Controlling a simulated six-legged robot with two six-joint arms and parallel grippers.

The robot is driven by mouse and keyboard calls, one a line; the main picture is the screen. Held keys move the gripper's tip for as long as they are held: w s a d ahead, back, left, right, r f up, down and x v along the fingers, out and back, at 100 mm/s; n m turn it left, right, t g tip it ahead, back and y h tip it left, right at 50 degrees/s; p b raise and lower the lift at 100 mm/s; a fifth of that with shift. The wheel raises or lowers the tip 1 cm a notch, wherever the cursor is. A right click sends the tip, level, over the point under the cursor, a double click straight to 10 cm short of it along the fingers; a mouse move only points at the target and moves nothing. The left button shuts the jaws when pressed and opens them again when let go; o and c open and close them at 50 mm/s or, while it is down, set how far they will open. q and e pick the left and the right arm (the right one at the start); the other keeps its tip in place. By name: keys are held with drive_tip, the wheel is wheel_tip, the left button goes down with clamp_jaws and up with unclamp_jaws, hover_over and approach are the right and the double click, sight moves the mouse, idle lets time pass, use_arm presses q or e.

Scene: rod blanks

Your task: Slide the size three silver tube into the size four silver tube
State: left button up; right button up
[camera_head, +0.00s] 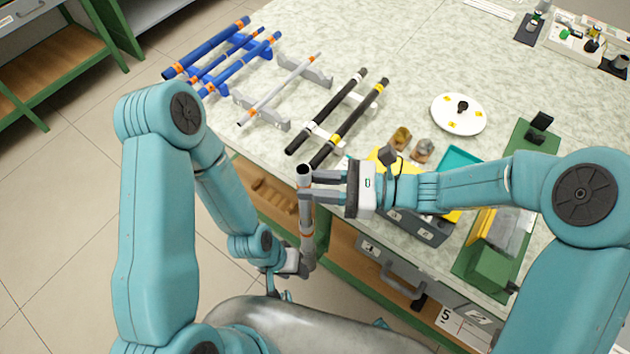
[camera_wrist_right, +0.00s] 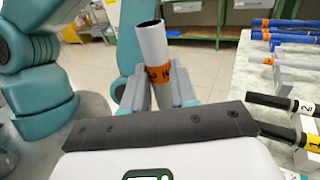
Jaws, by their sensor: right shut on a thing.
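My right gripper (camera_head: 308,187) is shut on a silver tube (camera_head: 306,212) and holds it upright beyond the table's front edge. The tube has an open upper end and an orange band, and it also shows in the right wrist view (camera_wrist_right: 153,45). The number on its band cannot be read for sure. My left gripper (camera_head: 300,264) is at the tube's lower end; whether its jaws are closed on it is unclear. A thinner silver tube (camera_head: 279,90) with orange bands lies on a grey stand (camera_head: 271,114). Its size mark cannot be read.
Several blue tubes (camera_head: 222,55) lie on a blue stand at the far left. Two black tubes (camera_head: 328,110) lie on a white stand. A white disc (camera_head: 458,114), hex nuts (camera_head: 401,138) and green fixtures (camera_head: 494,264) are to the right.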

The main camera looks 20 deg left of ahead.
drive_tip(key=shift+f+b, duration=1.45)
drive_tip(key=shift+f, duration=0.55)
drive_tip(key=o, duration=0.9)
drive_tip(key=w+d, duration=0.1)
drive_tip(key=d, duration=0.6)
drive_tip(key=shift+w+d+r, duration=0.15)
drive_tip(key=shift+d, duration=0.05)
